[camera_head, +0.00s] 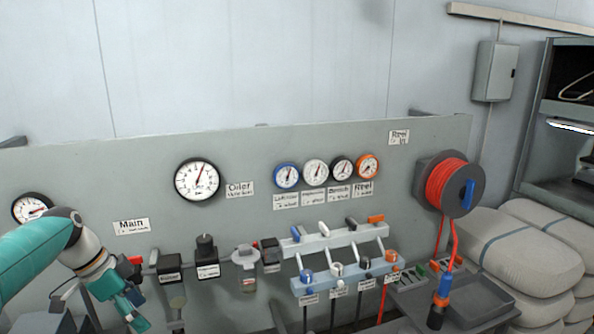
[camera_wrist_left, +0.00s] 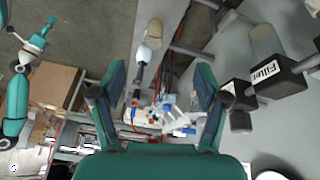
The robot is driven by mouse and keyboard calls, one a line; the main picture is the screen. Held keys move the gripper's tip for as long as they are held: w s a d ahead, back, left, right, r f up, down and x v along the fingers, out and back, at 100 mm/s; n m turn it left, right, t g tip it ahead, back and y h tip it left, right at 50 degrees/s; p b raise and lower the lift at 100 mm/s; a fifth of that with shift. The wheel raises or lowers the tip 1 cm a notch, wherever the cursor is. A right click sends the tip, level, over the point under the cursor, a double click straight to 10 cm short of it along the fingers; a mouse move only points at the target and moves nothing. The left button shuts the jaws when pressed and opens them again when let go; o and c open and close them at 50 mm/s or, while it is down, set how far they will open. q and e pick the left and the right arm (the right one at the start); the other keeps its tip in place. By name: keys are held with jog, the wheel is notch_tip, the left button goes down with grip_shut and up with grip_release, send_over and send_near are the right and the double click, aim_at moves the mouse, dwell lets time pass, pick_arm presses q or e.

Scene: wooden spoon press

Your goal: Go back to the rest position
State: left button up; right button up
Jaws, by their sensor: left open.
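My left gripper (camera_head: 132,308) is at the lower left in the head view, in front of the grey panel (camera_head: 262,240) and below the Main label (camera_head: 131,226). In the left wrist view my left gripper (camera_wrist_left: 158,88) has its two dark-padded fingers wide apart, with nothing between them. Another teal arm of mine shows at the left of the wrist view, ending in a small gripper (camera_wrist_left: 46,28); its fingers are too small to read. No right arm shows in the head view.
Near the left gripper are a red-handled valve (camera_head: 134,262) and black filter blocks (camera_head: 207,258). A manifold (camera_head: 334,240) with several coloured knobs projects from the panel. A red hose reel (camera_head: 447,185) hangs at right, beside stacked sacks (camera_head: 525,250). Cardboard boxes (camera_wrist_left: 52,85) stand on the floor.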

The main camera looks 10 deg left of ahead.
pick_arm(q)
jog(key=s+d+f+n, duration=0.1)
jog(key=d+f+n, duration=0.1)
jog(key=d+f, duration=0.5)
jog(key=d+f+n+g, duration=0.15)
jog(key=d+f, duration=0.25)
jog(key=f, duration=0.7)
jog(key=s+d+f+n, duration=0.15)
jog(key=d+f, duration=0.35)
jog(key=f, duration=0.5)
jog(key=s+d+f+n, duration=0.3)
jog(key=s+d, duration=0.3)
jog(key=s, duration=0.2)
jog(key=s+d+f+n, duration=0.3)
jog(key=s+d+f, duration=0.3)
jog(key=s, duration=0.2)
jog(key=shift+s+d+f, duration=0.25)
jog(key=shift+s, duration=0.05)
